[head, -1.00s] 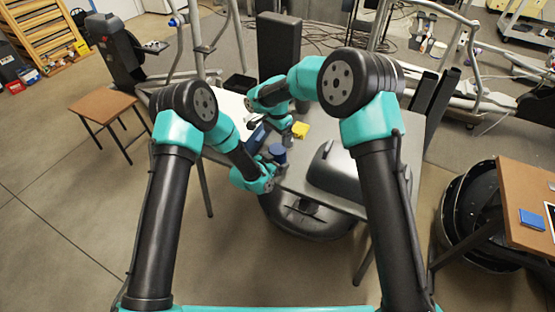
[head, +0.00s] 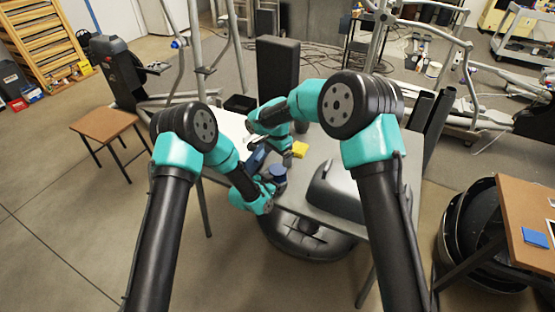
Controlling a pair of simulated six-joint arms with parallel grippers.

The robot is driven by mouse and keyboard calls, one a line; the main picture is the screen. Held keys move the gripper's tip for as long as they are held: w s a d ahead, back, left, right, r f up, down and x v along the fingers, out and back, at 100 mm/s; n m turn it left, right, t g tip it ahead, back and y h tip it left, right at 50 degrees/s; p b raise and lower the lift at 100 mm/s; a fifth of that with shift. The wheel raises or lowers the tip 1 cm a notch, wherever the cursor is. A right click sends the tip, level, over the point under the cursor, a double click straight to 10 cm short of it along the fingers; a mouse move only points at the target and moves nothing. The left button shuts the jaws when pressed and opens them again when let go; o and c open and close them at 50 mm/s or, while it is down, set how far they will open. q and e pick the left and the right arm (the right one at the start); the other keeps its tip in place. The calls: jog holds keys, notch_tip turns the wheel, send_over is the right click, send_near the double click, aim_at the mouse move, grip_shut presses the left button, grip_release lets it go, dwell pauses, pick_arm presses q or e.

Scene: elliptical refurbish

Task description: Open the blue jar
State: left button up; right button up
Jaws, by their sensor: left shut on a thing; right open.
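The small blue jar (head: 278,173) is upright near the front edge of the grey table (head: 322,152). My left gripper (head: 271,184) is at the jar's lower left side and is shut on it. The fingers are small and partly hidden, and I cannot tell whether the jar touches the table. My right gripper (head: 288,158) is open just behind and above the jar, pointing down, apart from it. Whether the jar's lid is a separate piece is too small to tell.
A yellow block (head: 300,149) lies right of my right gripper. A dark blue object (head: 257,157) lies left of it. A large grey rounded shell (head: 337,188) fills the table's right side. A black box (head: 239,104) and tall dark panel (head: 278,68) stand behind.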

aim_at(278, 169)
jog(key=shift+f, duration=0.15)
jog(key=shift+f, duration=3.85)
jog(key=shift+c, duration=0.4)
jog(key=c, duration=0.9)
jog(key=shift+o, duration=0.2)
jog(key=n, duration=0.6)
jog(key=shift+n, duration=0.3)
